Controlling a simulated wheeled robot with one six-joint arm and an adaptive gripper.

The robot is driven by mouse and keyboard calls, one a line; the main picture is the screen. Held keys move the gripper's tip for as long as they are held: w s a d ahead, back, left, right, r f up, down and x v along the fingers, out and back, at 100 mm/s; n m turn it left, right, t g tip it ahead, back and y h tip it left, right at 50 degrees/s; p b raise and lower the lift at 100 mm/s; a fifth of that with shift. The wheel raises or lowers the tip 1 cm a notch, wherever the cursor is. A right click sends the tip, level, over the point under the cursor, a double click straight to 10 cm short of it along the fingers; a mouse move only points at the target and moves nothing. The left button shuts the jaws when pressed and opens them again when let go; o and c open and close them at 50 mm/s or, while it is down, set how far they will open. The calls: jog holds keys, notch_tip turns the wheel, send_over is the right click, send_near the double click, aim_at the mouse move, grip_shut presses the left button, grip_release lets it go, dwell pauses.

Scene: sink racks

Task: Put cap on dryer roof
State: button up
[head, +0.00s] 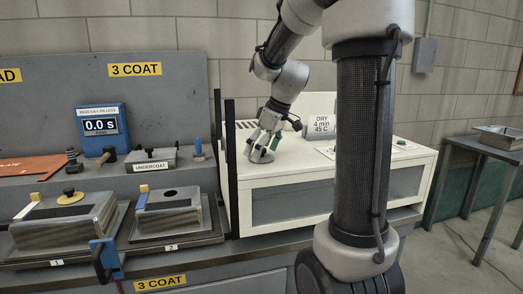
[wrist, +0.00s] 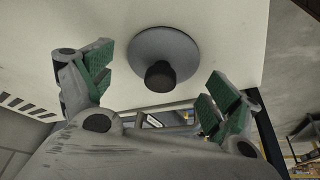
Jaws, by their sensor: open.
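A grey disc-shaped cap (wrist: 150,48) with a black knob (wrist: 160,76) lies flat on the pale roof of the dryer (wrist: 225,38). In the head view the cap (head: 261,157) shows at the left part of the roof of the cream dryer (head: 285,205), partly behind my fingers. My gripper (head: 263,143) is low over the cap. In the wrist view my gripper (wrist: 160,74) is open, with one green-padded finger on each side of the knob and clear space between the pads and the knob.
A sign (head: 321,125) and a small green item (head: 400,143) are on the dryer roof. A black post (head: 232,160) stands at its left.

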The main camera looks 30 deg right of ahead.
jog(key=v, duration=1.2)
jog(key=s+a+f+m, duration=0.2)
jog(key=s+f, duration=0.1)
jog(key=s, duration=0.3)
jog(key=s+a+f+m+h, duration=0.1)
jog(key=s+a+f+m, duration=0.1)
jog(key=s+f, duration=0.2)
jog(key=s+a+f+m+h, duration=0.1)
jog(key=s+a+f, duration=0.2)
jog(key=s, duration=0.6)
jog(key=shift+s+f+m+t, duration=0.3)
jog(key=shift+s+f+m, duration=0.1)
